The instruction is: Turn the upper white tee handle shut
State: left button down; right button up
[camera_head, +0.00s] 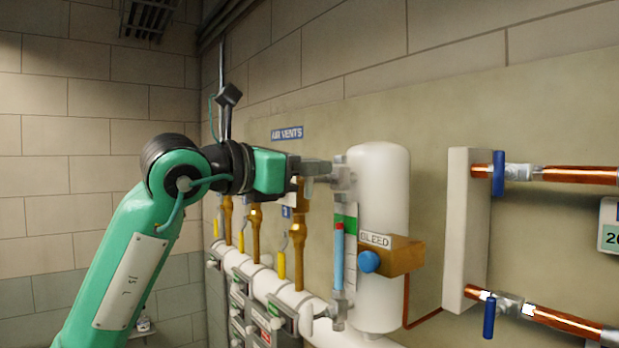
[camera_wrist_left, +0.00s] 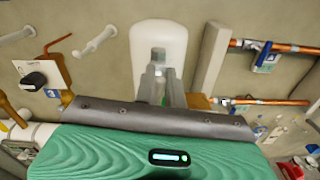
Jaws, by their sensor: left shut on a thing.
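A white upright tank (camera_head: 378,230) stands against the wall, with a thin sight glass at its left side. My left gripper (camera_head: 318,172) reaches in from the left at the height of the metal upper gauge valve (camera_head: 343,180). Its fingers are shut at the valve's front, where the upper white tee handle is; the fingers hide the handle, so I cannot tell its angle. In the left wrist view the two fingers (camera_wrist_left: 161,85) point at the tank (camera_wrist_left: 158,32). A lower white tee handle (camera_head: 306,318) shows near the tank's foot. My right gripper is not in view.
A brown bleed block (camera_head: 405,256) with a blue knob (camera_head: 369,262) sits on the tank's front. Brass air vents (camera_head: 298,235) stand behind my gripper along a white pipe. Copper pipes with blue handles (camera_head: 498,173) are at right. Bare wall lies above the tank.

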pick_arm(q)
jog(key=m+b, duration=0.1)
jog(key=b, duration=0.1)
jog(key=m+b, duration=0.4)
jog(key=shift+s+d+f, duration=0.2)
jog(key=shift+s+f, duration=0.15)
jog(key=shift+f, duration=0.05)
jog(key=m+b, duration=0.1)
jog(key=m, duration=0.1)
jog(key=m+b, duration=0.2)
jog(key=m, duration=0.1)
jog(key=m+b, duration=0.1)
jog(key=m, duration=0.1)
jog(key=shift+s+d+f, duration=0.25)
jog(key=shift+s+f, duration=0.1)
jog(key=shift+f, duration=0.05)
jog(key=m+b, duration=0.1)
jog(key=m, duration=0.2)
jog(key=shift+f, duration=0.2)
jog(key=shift+f+m+b, duration=0.1)
jog(key=shift+m+b, duration=0.25)
jog(key=shift+m, duration=0.25)
jog(key=shift+d, duration=0.1)
